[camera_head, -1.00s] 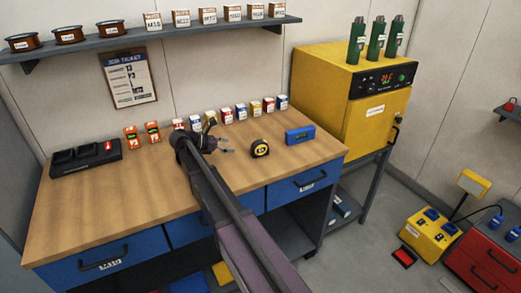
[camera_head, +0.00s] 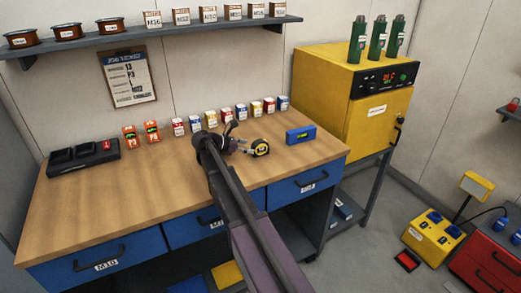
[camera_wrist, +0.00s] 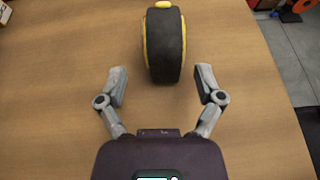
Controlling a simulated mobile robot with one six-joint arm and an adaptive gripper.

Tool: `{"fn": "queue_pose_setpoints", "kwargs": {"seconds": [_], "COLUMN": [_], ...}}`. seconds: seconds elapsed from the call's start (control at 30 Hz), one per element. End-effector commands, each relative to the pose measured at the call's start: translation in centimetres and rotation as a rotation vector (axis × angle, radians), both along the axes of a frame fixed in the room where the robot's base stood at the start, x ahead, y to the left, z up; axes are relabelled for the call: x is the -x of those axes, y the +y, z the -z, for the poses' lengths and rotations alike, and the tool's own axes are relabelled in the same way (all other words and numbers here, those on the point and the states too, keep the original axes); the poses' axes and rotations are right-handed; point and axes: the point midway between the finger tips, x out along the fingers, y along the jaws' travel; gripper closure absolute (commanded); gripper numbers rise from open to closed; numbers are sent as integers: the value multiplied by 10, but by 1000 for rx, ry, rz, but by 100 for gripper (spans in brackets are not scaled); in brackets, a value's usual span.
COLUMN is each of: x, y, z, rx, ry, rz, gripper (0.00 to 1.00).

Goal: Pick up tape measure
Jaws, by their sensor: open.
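The tape measure (camera_head: 260,148) is black and yellow and stands upright on the wooden bench top. In the wrist view the tape measure (camera_wrist: 164,44) is seen edge-on, just beyond the fingertips and centred between them. My gripper (camera_head: 238,141) is low over the bench, just left of the tape measure in the head view. In the wrist view my gripper (camera_wrist: 161,86) is open and empty, with one finger toward each side of the tape measure. I cannot tell from the head view whether a finger touches it.
A blue case (camera_head: 300,134) lies right of the tape measure on the bench (camera_head: 110,205). Several small boxes (camera_head: 241,111) line the back of the bench. A black tray (camera_head: 82,156) sits at the far left. The yellow oven (camera_head: 340,100) stands at the right. The front left bench top is clear.

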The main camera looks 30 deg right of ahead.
Motion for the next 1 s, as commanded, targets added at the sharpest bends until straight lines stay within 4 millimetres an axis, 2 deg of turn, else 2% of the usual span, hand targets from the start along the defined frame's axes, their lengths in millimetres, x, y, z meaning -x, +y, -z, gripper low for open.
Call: {"fn": "queue_pose_setpoints", "kwargs": {"seconds": [0.23, 0.6, 1.0], "x": [2, 7, 7], "y": [-8, -45, -50], "z": [4, 17, 17], "rx": [0, 0, 0], "ry": [0, 0, 0], "rz": [2, 3, 2], "gripper": [14, 14, 14]}}
